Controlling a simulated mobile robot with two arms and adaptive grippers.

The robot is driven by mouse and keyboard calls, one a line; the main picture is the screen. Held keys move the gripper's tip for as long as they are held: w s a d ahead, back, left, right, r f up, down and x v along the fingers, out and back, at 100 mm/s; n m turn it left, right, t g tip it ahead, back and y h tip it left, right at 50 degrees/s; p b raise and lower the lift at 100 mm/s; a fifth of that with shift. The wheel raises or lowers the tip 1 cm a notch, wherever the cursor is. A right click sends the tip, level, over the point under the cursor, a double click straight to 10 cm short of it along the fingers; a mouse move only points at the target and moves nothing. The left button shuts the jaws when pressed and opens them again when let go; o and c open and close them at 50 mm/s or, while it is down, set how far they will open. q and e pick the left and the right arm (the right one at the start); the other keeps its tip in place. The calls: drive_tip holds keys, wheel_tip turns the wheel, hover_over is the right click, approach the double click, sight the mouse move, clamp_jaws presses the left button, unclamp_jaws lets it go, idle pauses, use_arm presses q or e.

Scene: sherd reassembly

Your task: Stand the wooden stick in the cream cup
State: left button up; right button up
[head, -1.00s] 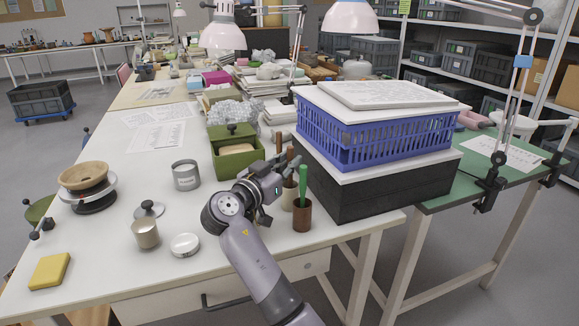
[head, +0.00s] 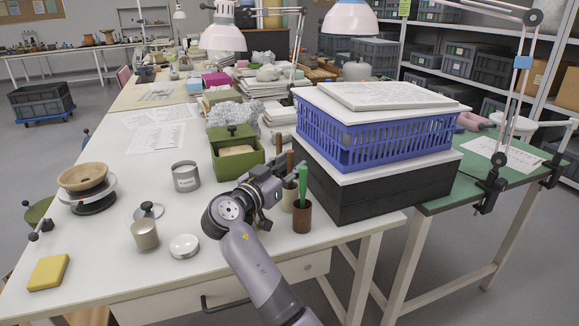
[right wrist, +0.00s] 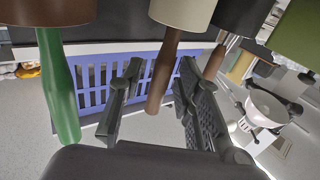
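The brown wooden stick (head: 290,162) stands upright in the cream cup (head: 289,196), near the table's right edge. In the right wrist view, which is upside down, the stick (right wrist: 161,78) projects from the cream cup (right wrist: 183,12). My right gripper (head: 273,187) is just left of the cup in the head view. In the wrist view its two fingers (right wrist: 160,66) are apart, one on each side of the stick, with gaps visible. Part of the cup is hidden by the gripper in the head view. My left gripper is not in view.
A brown cup (head: 302,217) with a green stick (head: 303,180) stands close in front. Another dark cup with a stick (right wrist: 214,62) is on the other side. The blue basket (head: 375,143) on dark boxes stands right behind. A green box (head: 238,160) is behind the gripper.

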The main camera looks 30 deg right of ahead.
drive_tip(key=v, duration=1.2)
drive_tip(key=shift+a, duration=0.1)
